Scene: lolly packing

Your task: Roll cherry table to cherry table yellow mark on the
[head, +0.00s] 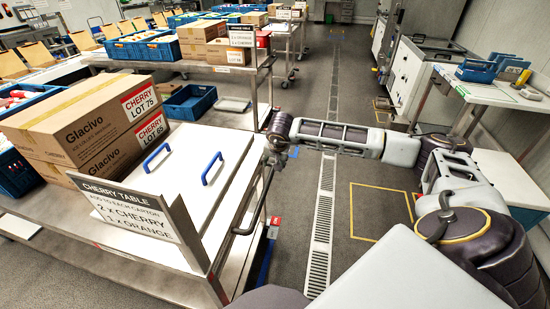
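The cherry table (232,178) is a white-topped metal cart at the left, with a sign (128,208) reading "CHERRY TABLE" at its near corner. A curved metal push handle (259,205) runs along its right end. My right arm reaches in from the right, and its gripper (272,158) is at the far end of this handle. The fingers are small and partly hidden, so I cannot tell whether they close around the bar. A yellow outlined rectangle (380,238) is on the grey floor, right of the table and the drain. My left gripper is not in view.
Cherry cartons (88,125) and a white lid with blue handles (160,158) sit on the cherry table. Another table with a sign (241,38) stands behind. A drain grate (322,215) crosses the open floor. A side bench (490,92) stands at the right.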

